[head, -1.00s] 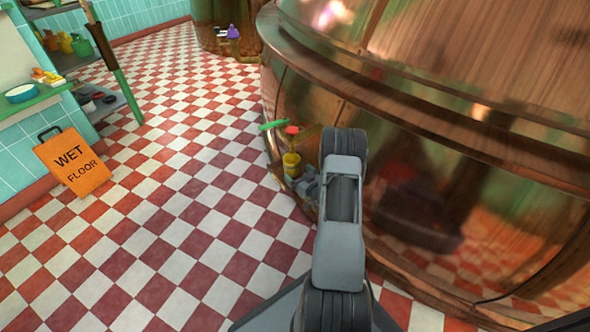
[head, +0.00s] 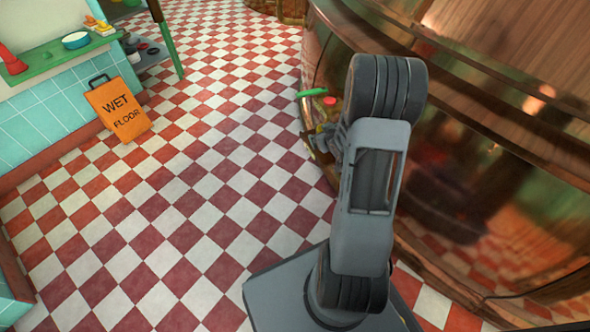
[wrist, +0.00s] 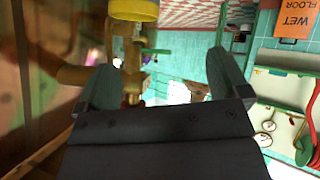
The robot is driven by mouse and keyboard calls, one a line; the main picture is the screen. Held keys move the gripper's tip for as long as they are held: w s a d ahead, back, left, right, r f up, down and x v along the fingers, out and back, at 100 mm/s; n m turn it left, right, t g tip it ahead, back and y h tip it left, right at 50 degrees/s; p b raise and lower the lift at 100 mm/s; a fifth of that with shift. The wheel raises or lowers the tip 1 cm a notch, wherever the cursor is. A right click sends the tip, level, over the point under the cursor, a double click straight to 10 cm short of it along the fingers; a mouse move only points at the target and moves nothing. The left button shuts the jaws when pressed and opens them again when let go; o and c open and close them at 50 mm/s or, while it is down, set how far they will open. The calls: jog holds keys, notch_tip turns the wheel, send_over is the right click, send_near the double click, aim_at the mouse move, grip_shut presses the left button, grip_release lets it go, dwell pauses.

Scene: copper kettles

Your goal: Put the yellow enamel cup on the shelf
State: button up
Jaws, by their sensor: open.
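A yellow rounded thing (wrist: 134,9) shows at the top edge of the wrist view, by brass pipework, partly cut off. A small yellow patch (head: 321,129) shows beside my gripper in the head view. I cannot tell for sure whether either is the enamel cup. My gripper (wrist: 165,82) is open, its two fingers apart with nothing seen held between them. In the head view my gripper (head: 334,141) is close to the kettle's side, partly hidden by my arm. A green wall shelf (head: 45,64) at the upper left holds a teal bowl (head: 76,40) and small items.
A large copper kettle (head: 480,190) fills the right side. Green (head: 312,92) and red (head: 330,100) parts show by its side. An orange wet floor sign (head: 118,110) stands at left. The checkered floor (head: 190,210) between is clear.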

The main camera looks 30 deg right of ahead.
jog(key=s+a+r+g, duration=0.4)
jog(key=s+a+r, duration=0.2)
jog(key=a+r, duration=0.4)
jog(key=s+a+r+g+y, duration=0.1)
jog(key=s+a+r+g, duration=0.1)
jog(key=s+a, duration=0.3)
jog(key=s+a+r+g+y, duration=0.1)
jog(key=s+a+g, duration=0.1)
jog(key=s+a, duration=0.4)
jog(key=shift+s+a+r+m+g, duration=0.3)
jog(key=shift+s+r, duration=0.1)
jog(key=shift+s, duration=0.75)
jog(key=shift+r, duration=0.1)
